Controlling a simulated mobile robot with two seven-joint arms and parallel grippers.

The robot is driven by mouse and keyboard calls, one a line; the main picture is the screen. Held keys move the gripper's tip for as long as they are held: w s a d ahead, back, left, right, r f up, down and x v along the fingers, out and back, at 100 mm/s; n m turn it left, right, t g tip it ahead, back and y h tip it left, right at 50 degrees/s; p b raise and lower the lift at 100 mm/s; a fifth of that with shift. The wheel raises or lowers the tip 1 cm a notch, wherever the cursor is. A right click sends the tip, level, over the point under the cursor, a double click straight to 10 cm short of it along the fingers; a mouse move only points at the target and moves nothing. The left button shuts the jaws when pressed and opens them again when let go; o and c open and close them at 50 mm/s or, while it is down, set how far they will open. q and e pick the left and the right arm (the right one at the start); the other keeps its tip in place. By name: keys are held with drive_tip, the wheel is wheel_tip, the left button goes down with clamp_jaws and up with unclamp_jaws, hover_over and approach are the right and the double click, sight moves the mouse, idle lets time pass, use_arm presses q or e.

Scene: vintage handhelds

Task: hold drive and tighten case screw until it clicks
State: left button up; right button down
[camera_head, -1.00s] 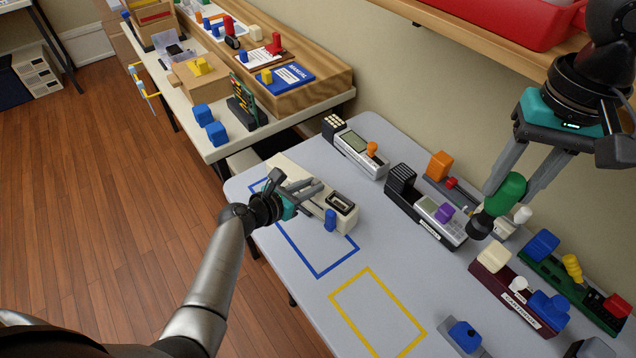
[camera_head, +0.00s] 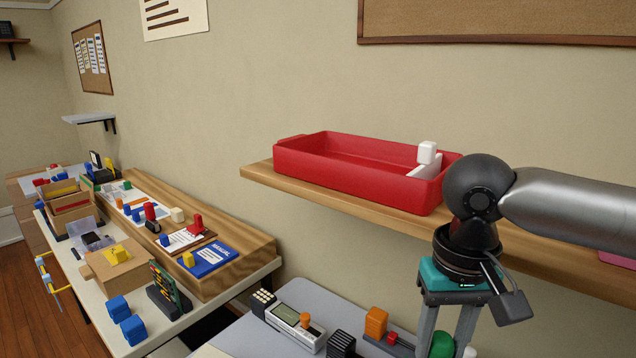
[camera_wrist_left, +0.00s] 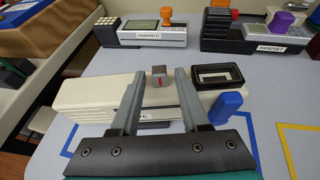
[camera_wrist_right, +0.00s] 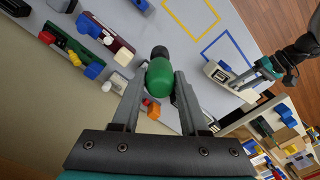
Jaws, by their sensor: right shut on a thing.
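The cream drive (camera_wrist_left: 85,96) lies flat on the table in the left wrist view, with a black-framed window (camera_wrist_left: 216,76) and a blue knob (camera_wrist_left: 225,107) at its right end. My left gripper (camera_wrist_left: 155,76) is open over it, fingers either side of a small grey block with a red mark (camera_wrist_left: 159,75). The drive also shows in the right wrist view (camera_wrist_right: 222,73). My right gripper (camera_wrist_right: 157,78) is shut on a green-handled tool with a dark end (camera_wrist_right: 160,74). In the head view the tool's green handle (camera_head: 442,345) is cut off by the bottom edge.
A wooden shelf (camera_head: 262,176) with a red bin (camera_head: 360,187) runs above the table, close behind my right arm. Other handhelds (camera_wrist_left: 150,35) line the table's back. A cluttered bench (camera_head: 140,340) stands left.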

use_arm(q)
drive_tip(key=shift+o, duration=0.7)
drive_tip(key=shift+s, duration=0.1)
